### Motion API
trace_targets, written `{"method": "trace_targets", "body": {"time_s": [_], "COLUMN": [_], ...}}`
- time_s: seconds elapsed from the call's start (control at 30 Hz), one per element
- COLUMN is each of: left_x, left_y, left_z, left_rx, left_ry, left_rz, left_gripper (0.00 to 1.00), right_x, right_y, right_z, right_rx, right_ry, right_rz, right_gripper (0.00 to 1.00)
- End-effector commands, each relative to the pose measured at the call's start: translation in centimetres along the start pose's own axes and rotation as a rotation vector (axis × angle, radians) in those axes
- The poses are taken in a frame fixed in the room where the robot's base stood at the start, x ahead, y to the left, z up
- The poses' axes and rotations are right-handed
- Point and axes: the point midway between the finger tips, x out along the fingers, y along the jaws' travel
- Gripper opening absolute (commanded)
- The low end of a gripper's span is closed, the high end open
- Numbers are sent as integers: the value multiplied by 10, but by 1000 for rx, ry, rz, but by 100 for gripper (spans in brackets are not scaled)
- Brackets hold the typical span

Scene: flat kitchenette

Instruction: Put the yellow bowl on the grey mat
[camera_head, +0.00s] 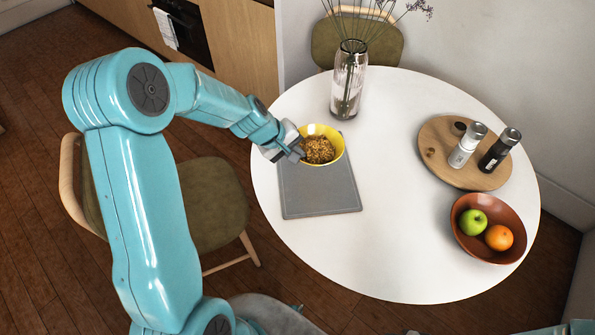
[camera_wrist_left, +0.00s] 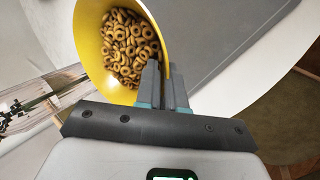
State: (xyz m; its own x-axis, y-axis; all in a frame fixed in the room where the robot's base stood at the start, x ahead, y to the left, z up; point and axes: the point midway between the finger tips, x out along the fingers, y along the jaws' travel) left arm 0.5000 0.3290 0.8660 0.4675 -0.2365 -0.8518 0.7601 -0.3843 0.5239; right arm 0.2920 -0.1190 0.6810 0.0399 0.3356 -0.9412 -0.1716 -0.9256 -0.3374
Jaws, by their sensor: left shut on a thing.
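The yellow bowl (camera_head: 326,131), filled with ring-shaped cereal, is at the far end of the grey mat (camera_head: 318,195). In the head view it overlaps the mat's far edge; I cannot tell whether it touches the mat or hangs just above it. My left gripper (camera_head: 299,151) is shut on the bowl's near-left rim. In the left wrist view the fingers (camera_wrist_left: 164,82) pinch the rim of the bowl (camera_wrist_left: 92,45), and the mat (camera_wrist_left: 240,35) lies to the right. The bowl's underside is hidden. My right gripper is not in view.
A glass vase (camera_head: 348,85) with stems stands just behind the bowl. A round wooden board (camera_head: 440,168) with two shakers and a brown fruit bowl (camera_head: 470,245) are at the right of the white table (camera_head: 390,240). The table's middle is clear.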

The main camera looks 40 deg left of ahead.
Motion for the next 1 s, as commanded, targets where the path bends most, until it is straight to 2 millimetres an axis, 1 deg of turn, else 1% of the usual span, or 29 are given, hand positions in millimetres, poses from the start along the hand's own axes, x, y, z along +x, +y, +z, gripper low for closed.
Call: {"method": "trace_targets", "body": {"time_s": [0.03, 0.23, 0.4, 0.5, 0.73, 0.87, 0.9, 0.93, 0.97, 1.0], "left_x": [12, 30, 56, 60, 59, 63, 61, 61, 61, 61], "left_y": [-7, -16, -32, -34, -34, -36, -35, -35, -35, -35], "left_z": [0, 0, 0, 0, 0, 0, 0, 0, 0, 0], "left_rx": [-2, 0, -1, 0, 1, 1, 1, 1, 1, 1], "left_ry": [-1, 0, 0, 1, 1, 1, 0, 0, 0, 0], "left_rz": [-1, 0, 0, 1, 1, 1, 1, 1, 1, 1], "left_gripper": [0, 0, 0, 0, 0, 0, 21, 31, 34, 34], "right_x": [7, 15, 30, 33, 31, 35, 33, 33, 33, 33], "right_y": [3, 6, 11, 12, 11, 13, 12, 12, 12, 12], "right_z": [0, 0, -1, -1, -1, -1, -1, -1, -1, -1], "right_rx": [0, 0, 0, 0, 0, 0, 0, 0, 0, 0], "right_ry": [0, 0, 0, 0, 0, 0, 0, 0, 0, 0], "right_rz": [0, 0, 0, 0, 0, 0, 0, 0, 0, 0], "right_gripper": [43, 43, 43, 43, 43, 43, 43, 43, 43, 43]}}
